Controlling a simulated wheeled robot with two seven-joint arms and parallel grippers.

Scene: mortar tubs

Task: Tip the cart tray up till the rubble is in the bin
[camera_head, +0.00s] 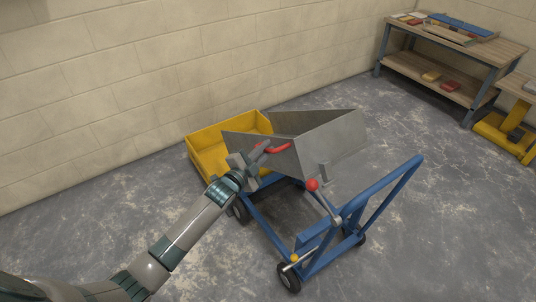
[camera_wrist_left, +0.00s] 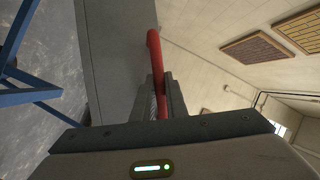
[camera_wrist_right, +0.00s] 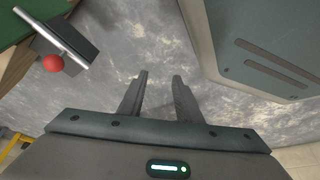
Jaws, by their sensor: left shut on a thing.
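The grey metal cart tray (camera_head: 335,140) sits tilted on the blue cart frame (camera_head: 268,222), its open end toward the yellow bin (camera_head: 211,158). The bin stands on the floor behind the cart, against the wall, partly hidden by the tray and my arm. My left gripper (camera_head: 262,150) is shut on the red handle (camera_head: 279,148) at the tray's side. The left wrist view shows the red bar (camera_wrist_left: 154,48) between its fingers. No rubble shows in any view. My right gripper (camera_wrist_right: 160,78) is open and empty above the floor, outside the head view.
A red-knobbed lever (camera_head: 312,185) and a blue push handle (camera_head: 402,182) rise at the cart's near right. A workbench (camera_head: 450,62) with boards stands at the back right. The right wrist view shows a red ball (camera_wrist_right: 53,63) on a grey fitting. Floor right of the cart is clear.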

